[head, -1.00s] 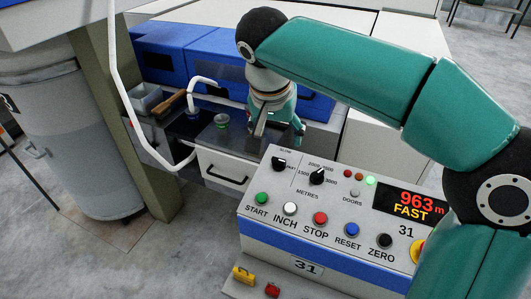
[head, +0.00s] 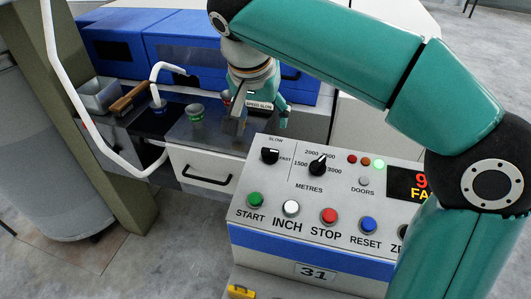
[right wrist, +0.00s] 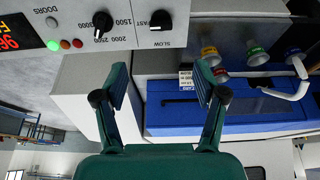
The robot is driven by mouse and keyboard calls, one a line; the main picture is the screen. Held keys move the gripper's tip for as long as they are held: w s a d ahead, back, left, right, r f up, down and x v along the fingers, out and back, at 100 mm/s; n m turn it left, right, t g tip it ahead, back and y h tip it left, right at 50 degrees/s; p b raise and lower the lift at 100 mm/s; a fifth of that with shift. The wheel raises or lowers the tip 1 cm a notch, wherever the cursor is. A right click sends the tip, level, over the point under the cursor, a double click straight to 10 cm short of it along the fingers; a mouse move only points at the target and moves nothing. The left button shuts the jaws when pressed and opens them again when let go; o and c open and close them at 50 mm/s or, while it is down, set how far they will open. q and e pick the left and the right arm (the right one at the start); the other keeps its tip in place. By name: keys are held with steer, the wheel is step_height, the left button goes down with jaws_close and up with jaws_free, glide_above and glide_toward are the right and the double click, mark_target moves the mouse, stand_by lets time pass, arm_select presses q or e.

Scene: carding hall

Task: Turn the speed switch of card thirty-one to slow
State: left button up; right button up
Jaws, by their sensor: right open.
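The speed switch (head: 270,156) is a black knob at the upper left of card thirty-one's grey control panel (head: 238,212), between the marks SLOW and FAST. Its pointer appears turned toward FAST. The display (head: 408,184) is partly hidden by my right arm; only "FA" shows on its lower line. In the right wrist view the switch (right wrist: 160,20) lies beyond my fingertips, at the top. My right gripper (head: 258,112) is open and empty, behind the panel's upper left corner and apart from the switch. It also shows in the right wrist view (right wrist: 161,82). My left gripper is out of view.
The metres knob (head: 318,163) sits right of the switch. Several push buttons, including the green start button (head: 255,200), line the panel front. Blue machine covers (head: 190,50) and a white bent pipe (head: 168,68) stand behind.

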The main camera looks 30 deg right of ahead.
mark_target(269, 152)
steer(key=b+x, duration=0.1)
steer(key=x, duration=0.7)
steer(key=b+x, duration=0.1)
steer(key=x, duration=0.7)
steer(key=shift+s+a, duration=0.1)
steer(key=shift+a, duration=0.15)
steer(key=c, duration=1.1)
steer(key=shift+c, duration=0.2)
